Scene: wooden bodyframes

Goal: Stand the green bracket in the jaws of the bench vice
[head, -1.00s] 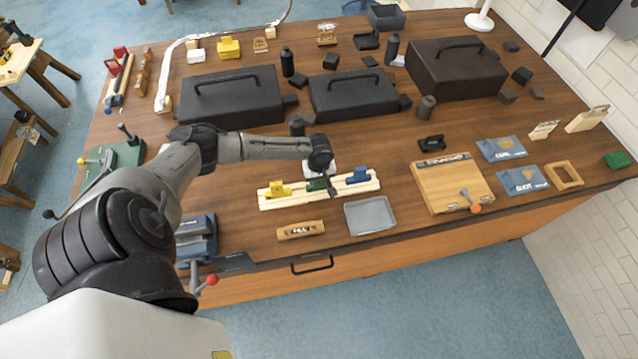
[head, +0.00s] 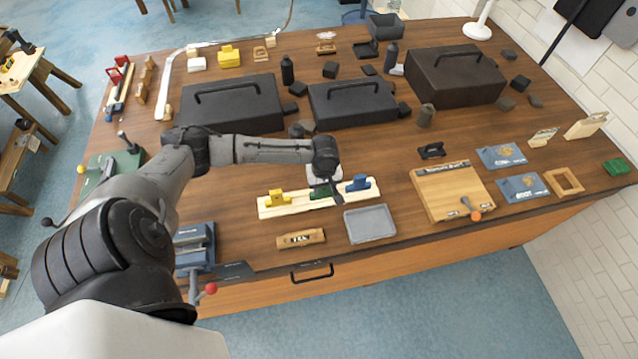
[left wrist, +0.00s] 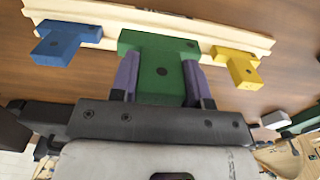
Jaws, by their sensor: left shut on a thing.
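The green bracket (head: 320,193) is at the pale wooden rack (head: 295,206), between a yellow bracket (head: 277,197) and a blue bracket (head: 358,184). My left gripper (head: 322,187) is over the rack, shut on the green bracket. In the left wrist view the purple fingers of the gripper (left wrist: 160,80) press both sides of the green bracket's stem (left wrist: 158,68). I cannot tell whether the bracket still touches the rack. The blue-grey bench vice (head: 194,246) is at the table's front left edge, partly hidden by my left arm. My right gripper is out of view.
A grey tray (head: 370,223) and a small labelled wooden block (head: 301,238) lie in front of the rack. Black toolboxes (head: 232,104) stand behind it. The vice's red-knobbed handle (head: 211,288) sticks out past the front edge. Bare tabletop lies between vice and rack.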

